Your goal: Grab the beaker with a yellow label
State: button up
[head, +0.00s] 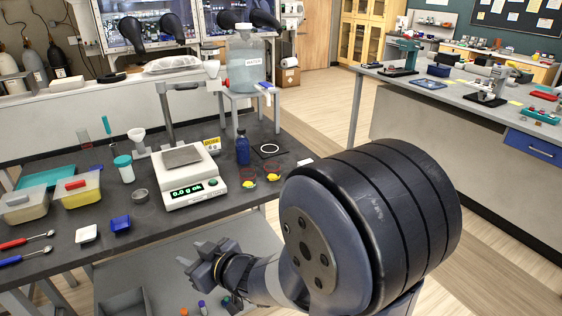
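Two small clear beakers stand on the dark bench to the right of the white scale. The right beaker (272,172) has a reddish rim and also a yellow patch. At this size I cannot tell which patches are labels and which are contents. My gripper (190,256) is in front of the bench's near edge, apart from both beakers and nearer to me. Its fingers point left, look spread, and hold nothing that I can see.
The scale (188,184) stands left of the beakers. A blue bottle (242,148) and a white ring (269,150) are behind them. Tubs and spoons lie farther left. A lower shelf (150,275) runs beneath the bench. My arm hides the bench's right end.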

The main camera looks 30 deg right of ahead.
aim_at(272, 168)
jog(key=i+l, duration=0.15)
jog(key=l, duration=0.2)
jog(key=i+l, duration=0.2)
jog(key=l, duration=0.2)
jog(key=i+l, duration=0.15)
jog(key=l, duration=0.2)
jog(key=i+l, duration=0.2)
jog(key=l, duration=0.15)
jog(key=i+l, duration=0.15)
jog(key=l, duration=0.25)
jog(key=i+l, duration=0.15)
jog(key=l, duration=0.2)
jog(key=i+l+u, duration=0.15)
jog(key=l+u, duration=0.2)
jog(key=i+l+u, duration=0.1)
jog(key=l+u, duration=0.25)
jog(key=l, duration=0.2)
jog(key=l+u, duration=0.45)
jog(key=u, duration=0.25)
jog(key=i+l, duration=0.05)
